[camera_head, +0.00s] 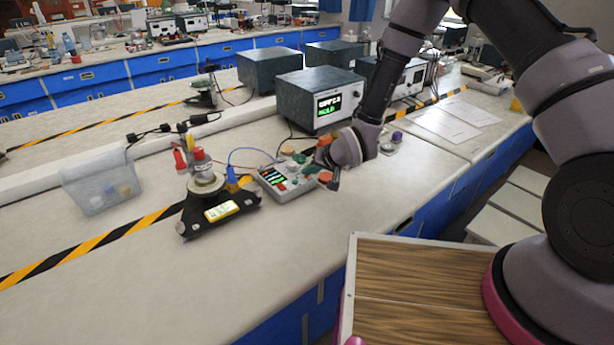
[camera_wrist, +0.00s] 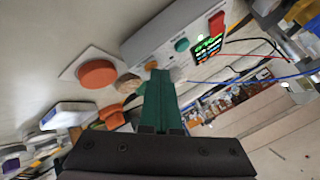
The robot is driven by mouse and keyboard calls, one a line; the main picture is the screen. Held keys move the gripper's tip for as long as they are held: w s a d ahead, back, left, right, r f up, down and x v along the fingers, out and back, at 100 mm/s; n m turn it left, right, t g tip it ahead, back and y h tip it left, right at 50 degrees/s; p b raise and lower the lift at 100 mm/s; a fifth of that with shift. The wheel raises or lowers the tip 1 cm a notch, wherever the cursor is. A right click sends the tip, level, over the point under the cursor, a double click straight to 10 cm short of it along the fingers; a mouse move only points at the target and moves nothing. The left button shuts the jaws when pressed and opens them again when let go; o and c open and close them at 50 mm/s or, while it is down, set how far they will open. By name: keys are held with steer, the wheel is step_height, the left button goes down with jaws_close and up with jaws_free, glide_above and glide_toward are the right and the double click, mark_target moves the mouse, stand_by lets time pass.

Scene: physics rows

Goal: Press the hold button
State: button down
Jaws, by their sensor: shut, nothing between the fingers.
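A grey handheld meter (camera_head: 285,182) with a lit display lies on the bench; it also shows in the wrist view (camera_wrist: 150,36). Its face carries a red button (camera_wrist: 217,23), a teal button (camera_wrist: 181,45) and a small orange button (camera_wrist: 151,65). No label marking the hold button is legible. My gripper (camera_head: 333,182) is shut and empty at the meter's right end. In the wrist view my gripper's green fingers (camera_wrist: 160,72) reach close to the orange button; whether they touch it I cannot tell.
A large orange button on a white plate (camera_wrist: 97,74) and a tan round knob (camera_wrist: 128,83) are beside the meter. A dark instrument box (camera_head: 300,97), its green screen reading HOLD, stands behind. A black-based device (camera_head: 215,212) and clear bin (camera_head: 100,185) stand left.

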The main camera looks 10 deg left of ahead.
mark_target(309, 179)
steer(key=shift+r, duration=0.75)
steer(key=shift+r, duration=2.55)
steer(key=w+d+r+m+t+h, duration=0.15)
steer(key=d+r+h, duration=0.35)
steer(key=d+r, duration=2)
steer(key=s+d+r+m, duration=0.2)
steer(key=s+d+r, duration=0.4)
steer(key=s, duration=0.4)
steer(key=s+d+r+m, duration=0.2)
steer(key=s+d+r, duration=0.4)
steer(key=s, duration=0.5)
steer(key=shift+s+d+r, duration=0.15)
steer(key=shift+d+r, duration=0.15)
steer(key=shift+r, duration=0.45)
